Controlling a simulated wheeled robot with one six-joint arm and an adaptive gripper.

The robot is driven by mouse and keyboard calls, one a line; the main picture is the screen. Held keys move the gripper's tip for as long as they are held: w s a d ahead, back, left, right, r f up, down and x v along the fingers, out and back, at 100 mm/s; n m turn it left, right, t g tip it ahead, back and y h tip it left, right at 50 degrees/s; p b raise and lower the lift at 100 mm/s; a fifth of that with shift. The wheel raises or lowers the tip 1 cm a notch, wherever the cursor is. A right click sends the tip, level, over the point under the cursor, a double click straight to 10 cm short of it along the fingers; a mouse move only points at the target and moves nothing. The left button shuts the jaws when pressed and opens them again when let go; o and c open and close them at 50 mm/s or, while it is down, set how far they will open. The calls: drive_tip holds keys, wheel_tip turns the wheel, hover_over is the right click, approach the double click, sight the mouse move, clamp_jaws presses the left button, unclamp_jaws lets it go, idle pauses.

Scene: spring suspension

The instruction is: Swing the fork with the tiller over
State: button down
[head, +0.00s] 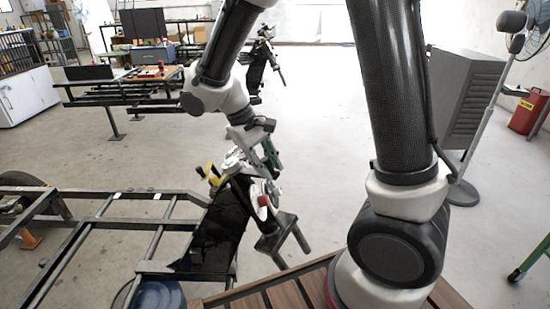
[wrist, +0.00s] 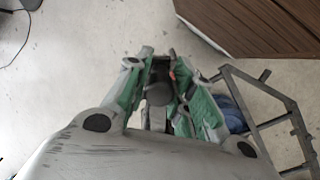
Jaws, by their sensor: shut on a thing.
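My gripper (head: 268,158), with green fingers, hangs over the front end of a dark metal chassis (head: 160,222) in the head view. The fork (head: 283,236), a dark grey two-armed piece, sticks out to the lower right of the chassis end. A pale disc and a red part sit just above it. In the wrist view the green fingers of my gripper (wrist: 162,82) close around a dark rounded piece (wrist: 158,95), which I take for the tiller's end. The fingers and wrist hide most of the tiller, and its join to the fork is unclear.
A yellow part (head: 211,173) stands at the chassis end, left of my gripper. A wooden slatted surface (head: 290,293) lies in front. A blue drum (head: 158,296) is under the chassis. A grey cabinet (head: 468,98) and fan stand right. The floor between is clear.

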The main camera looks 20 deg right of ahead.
drive_tip(key=shift+s+a+f+m, duration=0.15)
drive_tip(key=shift+s+a+m, duration=0.15)
drive_tip(key=shift+a+m, duration=0.15)
drive_tip(key=c, duration=1.2)
unclamp_jaws()
drive_tip(key=v, duration=1.2)
drive_tip(key=shift+a, duration=0.1)
